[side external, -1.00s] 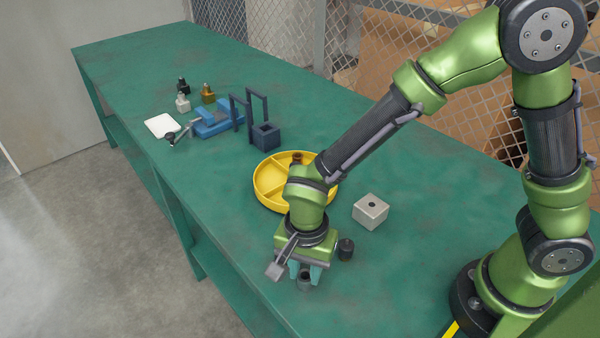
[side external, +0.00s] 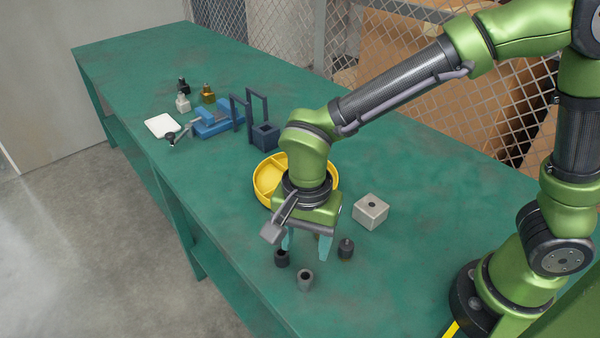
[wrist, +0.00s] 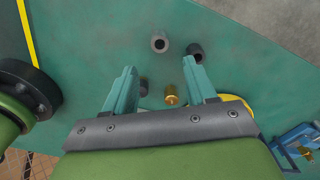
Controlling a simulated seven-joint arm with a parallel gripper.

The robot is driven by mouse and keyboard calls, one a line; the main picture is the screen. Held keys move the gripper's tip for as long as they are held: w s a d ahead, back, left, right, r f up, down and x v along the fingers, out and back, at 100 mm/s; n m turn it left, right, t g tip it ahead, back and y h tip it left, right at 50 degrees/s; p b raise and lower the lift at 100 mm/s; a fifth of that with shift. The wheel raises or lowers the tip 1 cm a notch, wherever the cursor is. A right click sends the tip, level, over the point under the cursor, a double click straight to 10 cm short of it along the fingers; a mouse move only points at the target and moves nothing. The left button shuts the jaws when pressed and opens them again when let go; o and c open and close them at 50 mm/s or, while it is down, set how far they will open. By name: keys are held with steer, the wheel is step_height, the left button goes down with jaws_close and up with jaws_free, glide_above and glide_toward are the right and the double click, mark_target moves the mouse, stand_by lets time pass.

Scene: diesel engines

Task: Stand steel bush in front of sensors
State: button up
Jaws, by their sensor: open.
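A grey, hollow steel bush (side external: 305,280) stands upright on the green bench near its front edge; its open top shows in the wrist view (wrist: 160,42). My gripper (side external: 305,243) is open and empty above the bench, behind the bush and apart from it. In the wrist view its fingers (wrist: 162,92) are spread, with the bush beyond their tips. Three small upright parts, black (side external: 183,86), white (side external: 183,104) and amber (side external: 208,95), stand at the far left. They may be the sensors, but are too small to be sure.
Dark cylinders (side external: 282,258) (side external: 346,249) stand either side of the bush. A brass part (wrist: 171,95) shows between my fingers. A divided yellow tray (side external: 262,198), a grey block (side external: 371,211), a blue fixture (side external: 215,124), a dark frame (side external: 249,115) and a white pad (side external: 160,125) stand around.

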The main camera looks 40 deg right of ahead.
steer(key=s+d+r+n+t+y, duration=0.1)
steer(key=s+d+r+n+t, duration=0.1)
steer(key=d+r, duration=0.4)
steer(key=s+d+r+n+t+y, duration=0.1)
steer(key=d+r+n+t, duration=0.4)
steer(key=d, duration=0.8)
step_height(320, 180, up, 2)
steer(key=shift+s+d+r+n, duration=0.15)
steer(key=shift+s+r+n, duration=0.1)
steer(key=shift+s+n, duration=0.4)
steer(key=shift+o, duration=0.2)
